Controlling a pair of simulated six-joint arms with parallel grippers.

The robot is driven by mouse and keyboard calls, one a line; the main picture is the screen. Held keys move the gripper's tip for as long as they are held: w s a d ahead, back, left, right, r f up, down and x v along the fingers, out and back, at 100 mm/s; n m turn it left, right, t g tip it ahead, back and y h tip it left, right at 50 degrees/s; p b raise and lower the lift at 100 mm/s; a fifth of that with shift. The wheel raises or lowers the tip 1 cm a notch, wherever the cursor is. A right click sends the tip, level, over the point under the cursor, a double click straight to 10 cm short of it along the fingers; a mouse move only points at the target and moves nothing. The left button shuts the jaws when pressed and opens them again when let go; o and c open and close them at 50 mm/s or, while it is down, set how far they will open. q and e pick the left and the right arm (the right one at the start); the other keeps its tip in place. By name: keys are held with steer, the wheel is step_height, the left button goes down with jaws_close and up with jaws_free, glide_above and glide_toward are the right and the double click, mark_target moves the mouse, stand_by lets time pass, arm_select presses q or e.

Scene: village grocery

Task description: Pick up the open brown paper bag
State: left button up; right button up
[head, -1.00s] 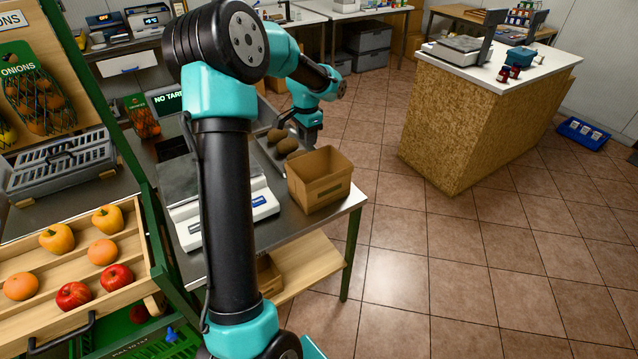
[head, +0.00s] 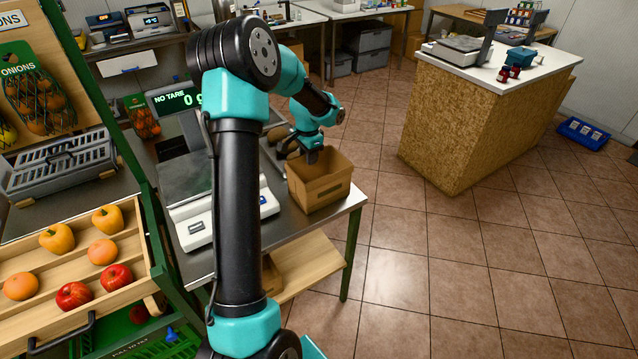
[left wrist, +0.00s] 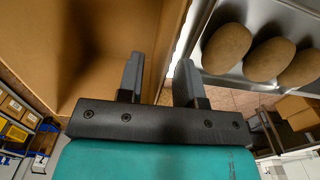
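The open brown paper bag (head: 318,192) stands upright on the metal counter, its top open. My left gripper (head: 298,157) is at the bag's far left rim in the head view. In the left wrist view my left gripper (left wrist: 158,82) is open, its two fingers apart. The bag's wall (left wrist: 168,40) runs down between the fingers, with one finger on the inner side and the other outside. I cannot tell whether either finger touches it. My right gripper is not in view.
A scale (head: 190,222) stands left of the bag. Brown potatoes (left wrist: 228,48) lie in a metal tray close beside the bag. A fruit rack (head: 75,262) is at the left. Open tiled floor (head: 420,270) lies right of the counter.

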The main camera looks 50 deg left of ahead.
arm_select(q)
steer(key=shift+f, duration=0.95)
jaws_close()
